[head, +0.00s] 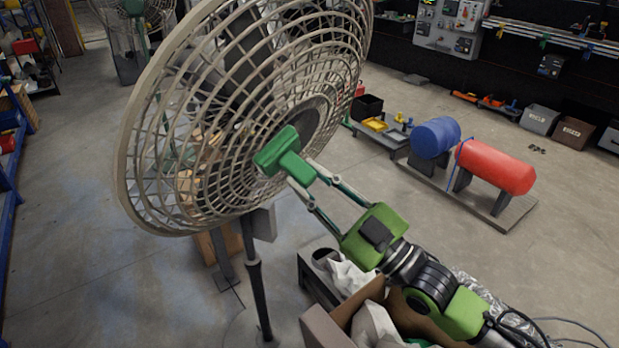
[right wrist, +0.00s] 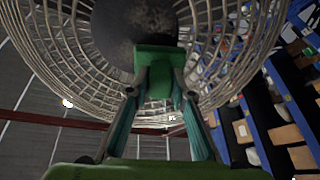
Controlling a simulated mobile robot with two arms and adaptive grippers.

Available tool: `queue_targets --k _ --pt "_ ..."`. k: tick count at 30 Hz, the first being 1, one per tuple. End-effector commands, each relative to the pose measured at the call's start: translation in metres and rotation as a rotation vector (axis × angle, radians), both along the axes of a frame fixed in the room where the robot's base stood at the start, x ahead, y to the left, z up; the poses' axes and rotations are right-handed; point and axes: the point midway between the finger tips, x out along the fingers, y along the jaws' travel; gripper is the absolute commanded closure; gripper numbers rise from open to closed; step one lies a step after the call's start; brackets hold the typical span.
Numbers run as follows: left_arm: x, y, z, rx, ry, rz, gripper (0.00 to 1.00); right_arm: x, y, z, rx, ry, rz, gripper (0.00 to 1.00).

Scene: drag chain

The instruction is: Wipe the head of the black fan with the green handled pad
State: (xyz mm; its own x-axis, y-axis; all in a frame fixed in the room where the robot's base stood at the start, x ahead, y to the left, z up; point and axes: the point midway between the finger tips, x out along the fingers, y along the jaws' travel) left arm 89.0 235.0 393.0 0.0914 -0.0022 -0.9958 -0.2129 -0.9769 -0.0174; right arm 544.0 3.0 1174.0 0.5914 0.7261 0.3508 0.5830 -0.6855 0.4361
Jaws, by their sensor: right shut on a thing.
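The fan (head: 170,75) fills the upper left of the head view. Its head is a round beige wire cage with dark parts inside, on a black pole (head: 258,290). The green handled pad (head: 283,152) is in front of the cage, close to its dark hub. My right gripper (head: 305,178) is shut on the pad's handle. In the right wrist view the green pad (right wrist: 158,58) sits between my fingers, in front of the dark hub (right wrist: 140,22) and cage (right wrist: 75,65). I cannot tell whether the pad touches the cage. My left gripper is not in view.
Below my right arm is a box (head: 335,325) with crumpled white material. Red (head: 495,166) and blue (head: 434,137) cylinders stand on a low base at right. A second fan (head: 137,12) is behind at upper left. Grey floor lies open at left and right.

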Motion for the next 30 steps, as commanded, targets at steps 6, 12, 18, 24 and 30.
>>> queue_targets --k 6,12,18,24,30 --pt "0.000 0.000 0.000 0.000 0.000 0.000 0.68 0.003 -0.004 0.007 0.004 -0.008 0.001 0.95" --pt "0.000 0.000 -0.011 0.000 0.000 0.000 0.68 0.017 -0.017 0.005 0.001 -0.009 -0.001 0.95" --pt "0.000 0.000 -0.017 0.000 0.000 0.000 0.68 0.028 -0.026 0.006 0.003 -0.006 0.000 0.95" --pt "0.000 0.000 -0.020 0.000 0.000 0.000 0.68 0.033 -0.030 0.006 0.002 -0.005 -0.001 0.95" --pt "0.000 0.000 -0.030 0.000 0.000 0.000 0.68 0.047 -0.040 0.005 0.001 -0.006 -0.001 0.95"
